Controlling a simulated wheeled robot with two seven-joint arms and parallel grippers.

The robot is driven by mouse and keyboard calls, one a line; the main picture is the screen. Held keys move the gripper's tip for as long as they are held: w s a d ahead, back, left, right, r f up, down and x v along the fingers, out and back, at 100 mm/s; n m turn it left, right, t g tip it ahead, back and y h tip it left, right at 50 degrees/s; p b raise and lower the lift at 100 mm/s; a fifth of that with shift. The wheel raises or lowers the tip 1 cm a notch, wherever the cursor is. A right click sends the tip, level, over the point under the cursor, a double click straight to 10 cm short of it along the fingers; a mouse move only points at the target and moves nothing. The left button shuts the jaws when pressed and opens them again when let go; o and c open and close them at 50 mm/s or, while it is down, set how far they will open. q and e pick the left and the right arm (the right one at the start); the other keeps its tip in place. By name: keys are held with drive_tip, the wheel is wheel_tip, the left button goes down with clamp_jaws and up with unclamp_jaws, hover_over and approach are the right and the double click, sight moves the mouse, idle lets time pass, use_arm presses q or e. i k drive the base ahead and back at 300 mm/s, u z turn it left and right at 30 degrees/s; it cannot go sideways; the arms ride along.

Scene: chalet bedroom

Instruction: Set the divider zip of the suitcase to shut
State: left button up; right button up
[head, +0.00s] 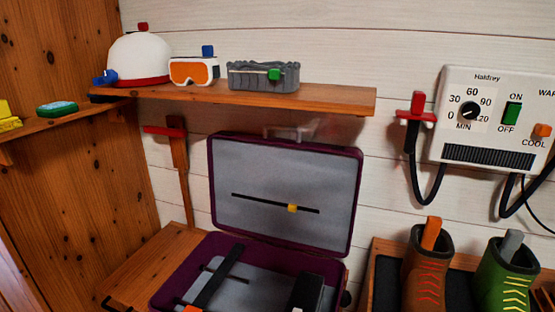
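The purple suitcase (356,205) stands open at the lower middle, its lid upright with a grey inner panel. A dark slanted zip line (262,204) crosses that panel, with a yellow pull (292,208) on it, right of its middle and short of the right end. The lower shell (205,250) has a grey lining with another thin dark line (228,275). A black bar (215,278) and a black block (305,292) lie across the shell. The shell's front is cut off by the frame. Neither of my grippers shows.
A wooden shelf (250,96) above the lid holds a white helmet (139,56), orange goggles (193,71) and a grey item (263,76). On the right are a control box (500,110) and boots (425,265) in a wooden tray. The suitcase rests near a wooden surface (150,265).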

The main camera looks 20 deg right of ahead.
sight(293, 208)
drive_tip(key=u, duration=0.25)
drive_tip(key=i, duration=0.55)
drive_tip(key=z, duration=1.95)
